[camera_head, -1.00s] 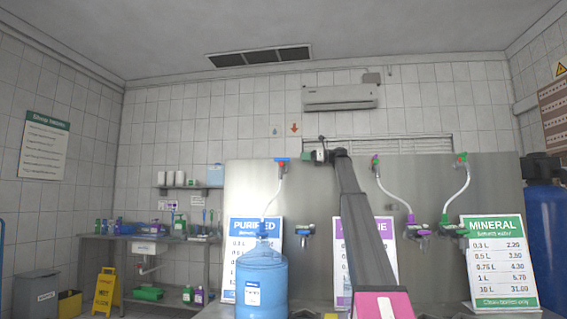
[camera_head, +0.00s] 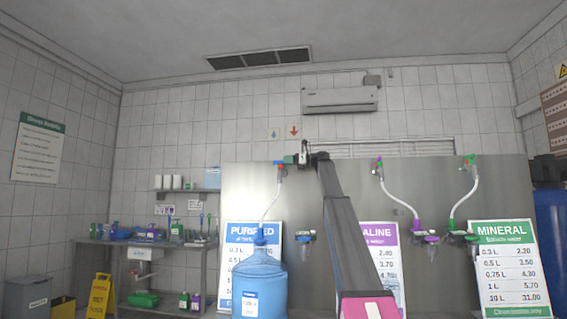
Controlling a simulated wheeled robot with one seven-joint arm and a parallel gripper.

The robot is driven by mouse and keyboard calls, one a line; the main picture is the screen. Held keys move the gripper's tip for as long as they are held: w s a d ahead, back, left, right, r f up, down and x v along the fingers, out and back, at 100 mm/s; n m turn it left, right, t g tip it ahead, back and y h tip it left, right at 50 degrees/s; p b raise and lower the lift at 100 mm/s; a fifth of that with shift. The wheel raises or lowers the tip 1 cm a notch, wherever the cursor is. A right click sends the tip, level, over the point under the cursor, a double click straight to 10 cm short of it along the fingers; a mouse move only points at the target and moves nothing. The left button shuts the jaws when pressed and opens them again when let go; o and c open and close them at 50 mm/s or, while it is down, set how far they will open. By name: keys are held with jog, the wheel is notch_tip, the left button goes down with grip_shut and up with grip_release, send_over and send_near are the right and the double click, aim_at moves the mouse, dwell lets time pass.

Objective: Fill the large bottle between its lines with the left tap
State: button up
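The large blue bottle (camera_head: 259,288) stands upright in front of the purified sign, its base cut off by the frame. I cannot make out its lines or a water level. The left tap (camera_head: 280,163) sits high on the steel panel, with a blue and red handle. A clear hose (camera_head: 271,201) runs from it down to the bottle's neck, which has a blue fitting on it. My arm reaches up across the panel, and my gripper (camera_head: 298,158) is at the tap's right side, very close or touching. Its fingers are too small to tell open or shut.
Two more taps with hoses (camera_head: 397,197) and (camera_head: 459,203) hang at the right. A nozzle (camera_head: 306,236) is right of the bottle. Price signs stand along the panel, with the mineral sign (camera_head: 508,265) far right. A bench (camera_head: 150,243) is at the left.

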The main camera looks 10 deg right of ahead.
aim_at(281, 163)
jog(key=shift+x, duration=1.2)
grip_shut()
jog(key=shift+s+a+f+m+t+h, duration=0.15)
jog(key=shift+s+m+t+h, duration=0.2)
jog(key=shift+m+t, duration=0.5)
jog(key=shift+w+m+t+h, duration=0.1)
jog(key=shift+m+t+h, duration=1.05)
jog(key=shift+t, duration=0.7)
grip_release()
